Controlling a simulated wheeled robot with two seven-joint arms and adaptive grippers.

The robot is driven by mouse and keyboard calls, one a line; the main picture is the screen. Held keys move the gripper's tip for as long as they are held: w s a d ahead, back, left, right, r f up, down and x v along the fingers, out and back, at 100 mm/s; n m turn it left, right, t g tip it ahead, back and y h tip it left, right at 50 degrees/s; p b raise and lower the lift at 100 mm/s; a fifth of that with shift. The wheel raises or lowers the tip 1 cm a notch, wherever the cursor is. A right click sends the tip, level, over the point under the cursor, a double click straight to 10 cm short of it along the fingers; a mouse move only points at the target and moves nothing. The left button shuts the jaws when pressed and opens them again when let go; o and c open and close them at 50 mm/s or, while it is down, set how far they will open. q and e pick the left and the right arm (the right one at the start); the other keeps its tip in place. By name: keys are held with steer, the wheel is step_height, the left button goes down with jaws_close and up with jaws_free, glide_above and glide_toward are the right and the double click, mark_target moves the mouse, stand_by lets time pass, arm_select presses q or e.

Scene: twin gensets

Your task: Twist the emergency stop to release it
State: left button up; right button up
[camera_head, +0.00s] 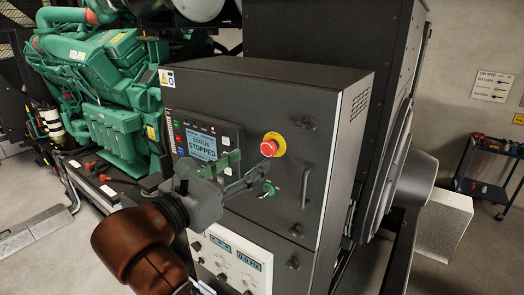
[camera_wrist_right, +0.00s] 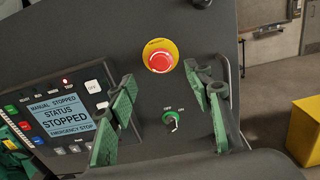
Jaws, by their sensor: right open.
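The emergency stop (camera_head: 275,143) is a red mushroom button on a yellow round collar, on the front of the dark grey control cabinet (camera_head: 262,90). It also shows in the right wrist view (camera_wrist_right: 159,60), above the space between my fingers. I cannot tell whether it is pressed in. My right gripper (camera_head: 252,160) is open and empty in front of the panel, just left of and below the button. In the right wrist view its green fingers (camera_wrist_right: 171,95) stand apart, one on each side below the button, with no clear contact. My left gripper is not in view.
A green key-like OFF/ON switch (camera_wrist_right: 171,119) sits below the button. The display (camera_wrist_right: 66,119) left of it reads STOPPED and EMERGENCY STOP. A cabinet handle (camera_head: 306,186) is to the right. A green engine (camera_head: 105,75) stands at left, a tool cart (camera_head: 488,170) at far right.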

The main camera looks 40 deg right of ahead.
mark_target(265, 150)
steer(key=p+x, duration=0.1)
steer(key=x, duration=0.5)
steer(key=shift+d+f, duration=0.1)
steer(key=shift+d, duration=0.1)
steer(key=c, duration=1.2)
